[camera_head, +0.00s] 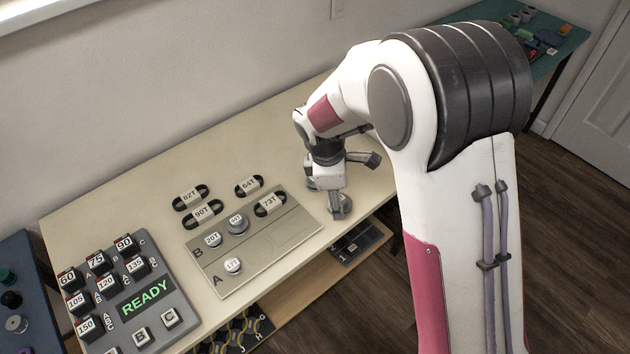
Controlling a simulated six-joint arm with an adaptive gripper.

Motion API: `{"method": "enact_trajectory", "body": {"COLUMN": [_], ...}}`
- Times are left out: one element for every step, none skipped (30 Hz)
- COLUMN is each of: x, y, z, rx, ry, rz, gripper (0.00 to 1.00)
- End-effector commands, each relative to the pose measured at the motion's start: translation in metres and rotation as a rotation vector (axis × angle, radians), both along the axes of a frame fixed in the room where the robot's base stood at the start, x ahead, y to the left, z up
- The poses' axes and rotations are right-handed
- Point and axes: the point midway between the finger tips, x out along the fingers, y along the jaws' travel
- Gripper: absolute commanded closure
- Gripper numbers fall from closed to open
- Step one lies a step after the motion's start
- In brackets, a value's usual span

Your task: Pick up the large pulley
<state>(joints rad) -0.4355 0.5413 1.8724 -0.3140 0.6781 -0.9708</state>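My gripper (334,200) points straight down over the right part of the beige table. On the grey board are a larger grey pulley (236,222), a pulley marked 20T (213,240) and one marked 17T (232,265).
Several black belts with tags, such as 73T (269,204), lie at and behind the board (285,237). A control panel (145,297) reading READY stands at left. A lower shelf (300,287) holds a dark tray (360,244). The table's back right is clear.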

Motion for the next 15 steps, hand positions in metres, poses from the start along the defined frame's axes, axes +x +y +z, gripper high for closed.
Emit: {"method": "enact_trajectory", "body": {"x": [0.007,0.011,0.017,0.021,0.025,0.031,0.035,0.039,0.044,0.049,0.053,0.059,0.063,0.068,0.073], "y": [0.007,0.010,0.015,0.018,0.021,0.025,0.028,0.031,0.035,0.037,0.040,0.043,0.046,0.047,0.050], "z": [-0.010,-0.015,-0.021,-0.025,-0.029,-0.034,-0.037,-0.040,-0.044,-0.046,-0.048,-0.050,-0.051,-0.051,-0.051], "rx": [-0.013,-0.020,-0.030,-0.038,-0.045,-0.054,-0.062,-0.068,-0.078,-0.085,-0.093,-0.103,-0.111,-0.118,-0.130], "ry": [0.006,0.007,0.007,0.008,0.009,0.008,0.008,0.006,0.005,0.003,0.000,-0.004,-0.008,-0.012,-0.019], "rz": [0.071,0.115,0.174,0.218,0.261,0.318,0.361,0.404,0.458,0.499,0.539,0.594,0.633,0.672,0.723], "gripper": [0.46,0.46,0.46,0.46,0.46,0.46,0.46,0.46,0.46,0.46,0.46,0.46,0.46,0.46,0.46]}}
